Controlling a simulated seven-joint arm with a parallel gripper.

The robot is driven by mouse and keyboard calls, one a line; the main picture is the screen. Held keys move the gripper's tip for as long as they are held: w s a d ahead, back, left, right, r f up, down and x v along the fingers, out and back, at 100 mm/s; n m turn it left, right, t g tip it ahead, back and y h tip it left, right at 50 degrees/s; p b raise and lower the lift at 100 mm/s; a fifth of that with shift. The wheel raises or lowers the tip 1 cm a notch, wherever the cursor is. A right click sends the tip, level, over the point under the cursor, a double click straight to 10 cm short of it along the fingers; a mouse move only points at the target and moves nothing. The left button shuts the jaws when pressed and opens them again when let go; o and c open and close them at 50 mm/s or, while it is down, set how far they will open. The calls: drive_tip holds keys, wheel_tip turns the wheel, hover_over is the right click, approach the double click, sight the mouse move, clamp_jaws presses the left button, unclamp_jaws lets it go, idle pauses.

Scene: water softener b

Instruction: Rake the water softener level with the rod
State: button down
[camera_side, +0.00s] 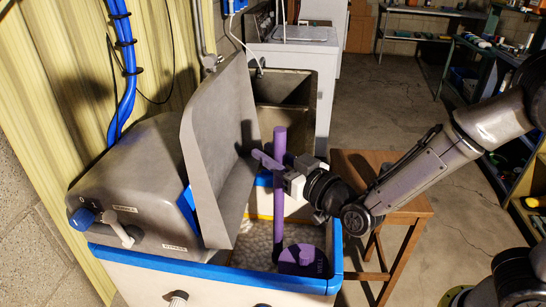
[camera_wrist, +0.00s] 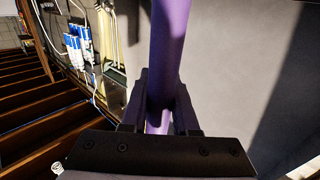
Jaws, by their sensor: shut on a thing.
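The purple rod (camera_side: 279,190) stands nearly upright in the side view, its lower part inside the softener tank. My gripper (camera_side: 278,168) is shut on the rod around its middle. The rod also runs between the fingers (camera_wrist: 160,105) in the wrist view. The water softener (camera_side: 258,244) shows as a pale, grainy bed inside the open tank. The rod's lower end is near or in this bed; I cannot tell if they touch. A purple round piece (camera_side: 303,260) with a knob sits at the front right of the tank.
The tank's blue rim (camera_side: 215,272) surrounds the opening. The grey lid (camera_side: 220,150) stands raised on the left. A wooden stool (camera_side: 400,215) stands behind my arm. A washing machine (camera_side: 295,50) and sink are at the back.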

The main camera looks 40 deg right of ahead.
drive_tip(key=w, duration=0.4)
drive_tip(key=shift+d+r, duration=0.1)
drive_tip(key=shift+d, duration=0.2)
drive_tip(key=s+d, duration=0.5)
idle(0.6)
drive_tip(key=w+a, duration=0.2)
drive_tip(key=shift+w+a, duration=0.3)
idle(0.4)
